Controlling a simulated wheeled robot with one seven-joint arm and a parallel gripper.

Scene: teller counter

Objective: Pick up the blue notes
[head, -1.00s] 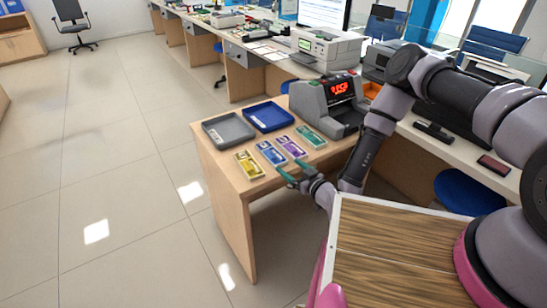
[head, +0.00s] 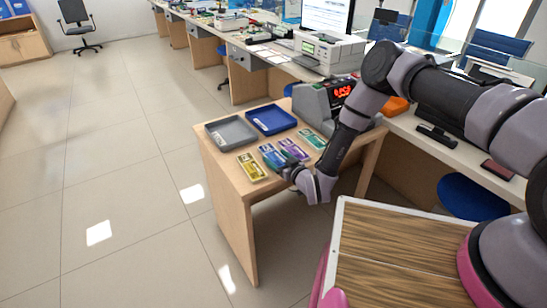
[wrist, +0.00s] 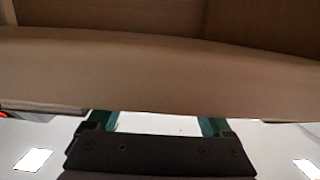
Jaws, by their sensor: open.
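The blue notes (head: 267,151) lie on the wooden table, between a yellow bundle on their left and a purple bundle on their right. My gripper (head: 285,161) is over the table's front part, at the near end of the blue and purple notes, and partly covers them. It is open and nothing shows between its fingers. In the wrist view its two green fingers (wrist: 157,124) stand apart with bright floor between them. A brown wooden surface fills the upper wrist view, and no notes show there. I cannot tell whether the fingers touch the notes.
Yellow notes (head: 252,167), purple notes (head: 293,149) and green notes (head: 312,138) lie in the same row. Behind them are a grey tray (head: 231,144), a blue tray (head: 271,131) and a counting machine (head: 312,103) with a red display. The floor left of the table is clear.

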